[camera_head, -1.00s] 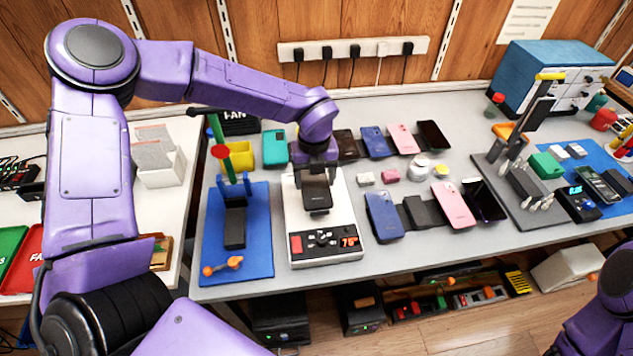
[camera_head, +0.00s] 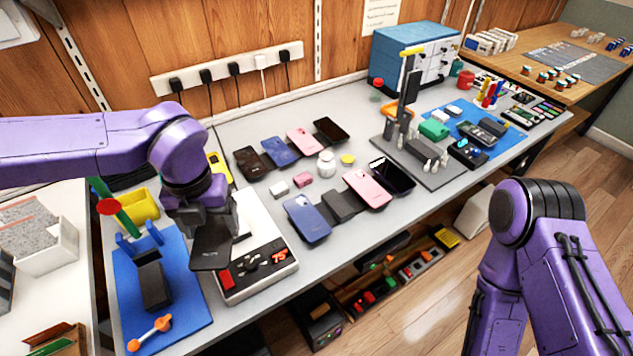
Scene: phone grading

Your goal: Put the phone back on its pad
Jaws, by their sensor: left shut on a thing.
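My left gripper (camera_head: 205,213) points down and is shut on a dark phone (camera_head: 210,248). It holds the phone up in front of the left edge of a white heating station (camera_head: 275,272) with a red display. A bare dark pad (camera_head: 341,205) lies in the front row on the grey table, between a blue phone (camera_head: 306,217) and a pink phone (camera_head: 367,188). The gripper and held phone are left of this pad, apart from it. My right arm shows at the lower right, but its gripper is out of view.
A back row holds a dark phone (camera_head: 250,163), a blue phone (camera_head: 280,151), a pink phone (camera_head: 304,141) and a black phone (camera_head: 330,130). Small jars (camera_head: 326,163) and blocks (camera_head: 302,179) sit between the rows. A blue mat (camera_head: 187,320) with a stand lies left of the station.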

